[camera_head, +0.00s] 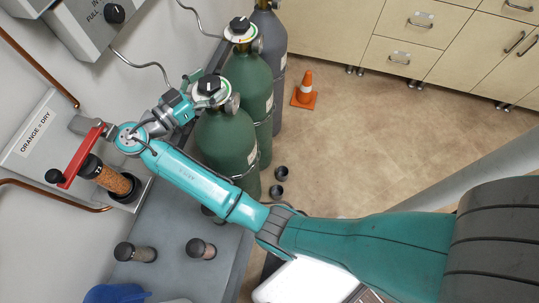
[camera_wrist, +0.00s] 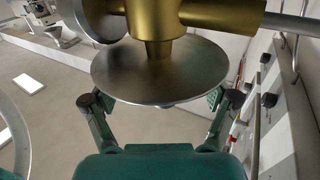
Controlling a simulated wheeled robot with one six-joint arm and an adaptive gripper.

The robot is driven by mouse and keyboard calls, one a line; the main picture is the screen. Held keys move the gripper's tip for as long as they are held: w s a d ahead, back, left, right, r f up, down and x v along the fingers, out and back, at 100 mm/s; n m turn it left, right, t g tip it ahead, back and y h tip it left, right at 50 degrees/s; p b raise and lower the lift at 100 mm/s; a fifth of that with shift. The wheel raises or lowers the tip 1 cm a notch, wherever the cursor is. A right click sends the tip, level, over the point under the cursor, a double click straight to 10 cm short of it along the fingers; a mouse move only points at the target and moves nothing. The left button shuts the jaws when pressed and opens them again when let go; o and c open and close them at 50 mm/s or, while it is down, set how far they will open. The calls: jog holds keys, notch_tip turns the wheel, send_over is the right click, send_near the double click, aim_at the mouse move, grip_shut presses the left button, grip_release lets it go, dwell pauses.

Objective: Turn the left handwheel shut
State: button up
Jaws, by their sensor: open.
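The left handwheel (camera_head: 209,85) is a black knob over a pale disc on top of the nearest green gas cylinder (camera_head: 224,142). My gripper (camera_head: 192,97) is close beside it on its left. In the wrist view my gripper (camera_wrist: 162,101) is open, one finger on each side of a grey metal disc (camera_wrist: 160,72) on a brass valve body (camera_wrist: 160,18). The fingertips look apart from the disc's edge. I cannot tell for certain whether this disc is the handwheel or another part of the valve. The fingers are small in the head view.
A second green cylinder (camera_head: 248,78) with its own black-topped valve (camera_head: 240,26) and a grey cylinder (camera_head: 275,48) stand behind. A red lever (camera_head: 81,155) and an orange-filled tube (camera_head: 112,181) are near my arm's elbow. An orange cone (camera_head: 305,91) stands on open floor.

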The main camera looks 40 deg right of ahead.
jog(key=n+t+y, duration=0.2)
jog(key=n+t, duration=0.1)
jog(key=t, duration=0.1)
jog(key=n+t+y, duration=0.2)
jog(key=n+t, duration=0.1)
jog(key=t, duration=0.2)
jog(key=shift+s+d+n+t, duration=0.1)
jog(key=shift+s+n+t, duration=0.1)
jog(key=shift+n+t, duration=0.15)
jog(key=n+t+y, duration=0.2)
jog(key=n+y, duration=0.1)
jog(key=y, duration=0.1)
jog(key=n+t+y, duration=0.3)
jog(key=y, duration=0.1)
jog(key=shift+n+t+y, duration=0.35)
jog(key=shift+n+y, duration=0.4)
jog(key=shift+y, duration=0.25)
jog(key=shift+w+d+n+y, duration=0.1)
jog(key=shift+n+y, duration=1.25)
jog(key=shift+y, duration=0.75)
jog(key=shift+d+n+y, duration=0.1)
jog(key=shift+n+y, duration=1.25)
jog(key=shift+y, duration=0.75)
